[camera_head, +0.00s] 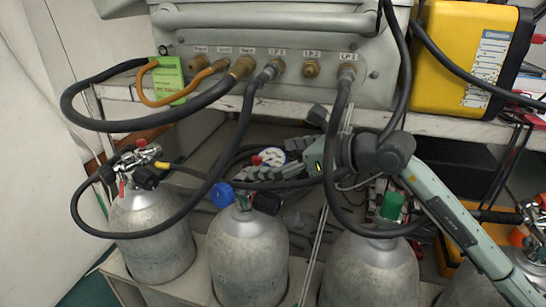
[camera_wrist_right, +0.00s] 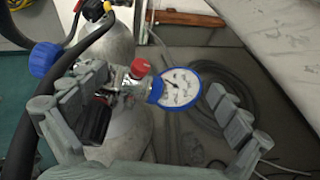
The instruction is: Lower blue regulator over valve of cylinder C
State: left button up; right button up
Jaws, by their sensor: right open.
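The blue regulator has a blue knob (camera_head: 222,195), a red knob (camera_wrist_right: 140,68) and a blue-rimmed gauge (camera_wrist_right: 180,88). It is at the top of the second grey cylinder from the left (camera_head: 248,255). Whether its clamp is around or only above the valve is hidden. My right gripper (camera_head: 264,158) is open just behind the regulator. In the right wrist view its fingers (camera_wrist_right: 155,85) stand apart, with the gauge and red knob showing between them. I cannot tell whether they touch. No letters show on the cylinders. My left gripper is not in view.
Hoses run from the air panel (camera_head: 290,72) down to the cylinders. The left cylinder (camera_head: 155,245) carries another regulator; the third (camera_head: 370,275) has a green valve top (camera_head: 391,206). A yellow case (camera_head: 470,60) stands on the shelf at the right. Loops of hose lie behind the cylinders.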

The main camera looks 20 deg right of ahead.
jog(key=shift+f, duration=0.15)
jog(key=v, duration=1.2)
dwell(0.3)
